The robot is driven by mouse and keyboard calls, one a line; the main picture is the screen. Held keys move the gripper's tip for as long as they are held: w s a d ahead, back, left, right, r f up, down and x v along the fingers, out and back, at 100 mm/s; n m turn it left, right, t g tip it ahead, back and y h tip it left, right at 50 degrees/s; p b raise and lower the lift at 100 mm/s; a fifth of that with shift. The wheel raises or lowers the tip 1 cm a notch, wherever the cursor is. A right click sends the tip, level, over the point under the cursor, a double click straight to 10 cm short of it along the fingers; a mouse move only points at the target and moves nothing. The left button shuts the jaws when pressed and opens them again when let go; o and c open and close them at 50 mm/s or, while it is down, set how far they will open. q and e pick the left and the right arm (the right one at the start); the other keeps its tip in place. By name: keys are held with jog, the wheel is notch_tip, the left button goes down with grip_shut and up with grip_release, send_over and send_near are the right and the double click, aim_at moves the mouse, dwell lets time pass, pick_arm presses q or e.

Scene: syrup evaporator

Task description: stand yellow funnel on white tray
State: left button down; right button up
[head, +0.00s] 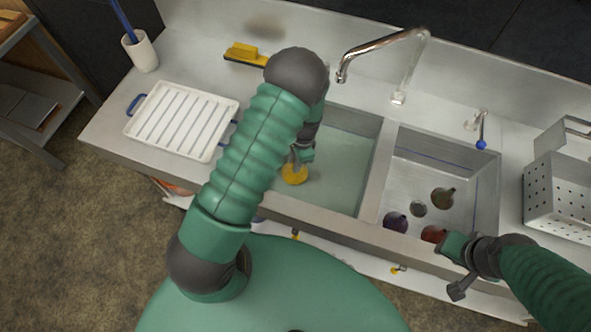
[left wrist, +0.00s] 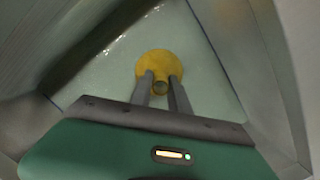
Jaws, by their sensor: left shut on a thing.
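The yellow funnel (head: 294,175) is in the water-filled left basin, near its front left part. My left gripper (head: 301,160) reaches down into that basin and is shut on the funnel. In the left wrist view the funnel (left wrist: 160,65) shows its wide yellow part beyond the fingertips (left wrist: 160,84), with its dark round opening between them. The white tray (head: 181,120) with raised ribs and blue handles lies on the counter left of the basin; its top is empty.
The left basin (head: 345,170) holds greenish water. The right basin (head: 470,160) holds several small dark and red round things.

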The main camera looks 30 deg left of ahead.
pick_arm(q)
jog(key=shift+r, duration=0.95)
notch_tip(320, 180, up, 18)
jog(key=p, duration=1.4)
jog(key=shift+r+p, duration=0.15)
jog(key=shift+p, duration=0.25)
